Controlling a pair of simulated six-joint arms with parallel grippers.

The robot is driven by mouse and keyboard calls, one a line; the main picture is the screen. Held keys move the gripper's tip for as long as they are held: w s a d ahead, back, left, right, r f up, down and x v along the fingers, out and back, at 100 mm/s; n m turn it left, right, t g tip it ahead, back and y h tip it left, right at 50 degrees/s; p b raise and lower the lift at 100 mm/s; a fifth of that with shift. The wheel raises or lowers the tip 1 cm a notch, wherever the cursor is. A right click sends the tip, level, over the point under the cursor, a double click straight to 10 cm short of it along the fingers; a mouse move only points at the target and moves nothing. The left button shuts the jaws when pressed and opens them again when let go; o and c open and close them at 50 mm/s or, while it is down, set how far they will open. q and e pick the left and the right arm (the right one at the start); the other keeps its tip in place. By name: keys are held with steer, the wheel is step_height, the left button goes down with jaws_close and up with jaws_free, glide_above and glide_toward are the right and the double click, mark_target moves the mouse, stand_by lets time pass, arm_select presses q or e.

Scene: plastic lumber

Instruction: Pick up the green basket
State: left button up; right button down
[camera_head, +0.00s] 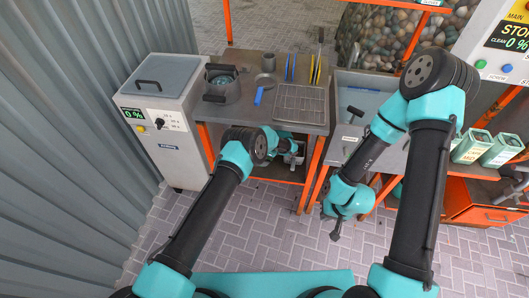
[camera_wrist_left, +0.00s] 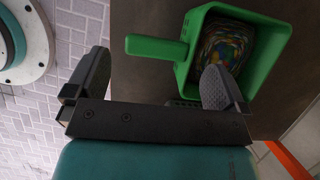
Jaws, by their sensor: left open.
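The green basket (camera_wrist_left: 236,45) shows in the left wrist view, resting on a dark flat surface with its handle (camera_wrist_left: 155,47) pointing left. It holds a mottled, multicoloured filling. My left gripper (camera_wrist_left: 155,72) is open, with nothing between its fingers. Its right finger overlaps the basket's near-left side in the picture; I cannot tell if they touch. The handle lies just beyond the gap between the fingers. In the head view my left gripper (camera_head: 289,148) reaches under the front of the workbench, and I cannot make out the basket there. My right gripper (camera_head: 335,234) hangs low over the paving; its fingers are too small to read.
The grey workbench (camera_head: 283,122) above my left gripper carries a pot (camera_head: 221,85), a wire rack (camera_head: 299,103) and tools. A grey machine (camera_head: 165,115) stands left. A sink (camera_head: 358,103) and green canisters (camera_head: 500,151) are right. The paving in front is clear.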

arm_select(q)
steer(key=shift+x, duration=2.2)
steer(key=shift+c, duration=0.3)
steer(key=c, duration=1)
steer(key=shift+r, duration=0.1)
steer(key=shift+r, duration=0.6)
step_height(320, 180, up, 2)
steer(key=shift+r, duration=0.2)
steer(key=s, duration=1)
steer(key=s+r, duration=0.1)
steer(key=s, duration=0.5)
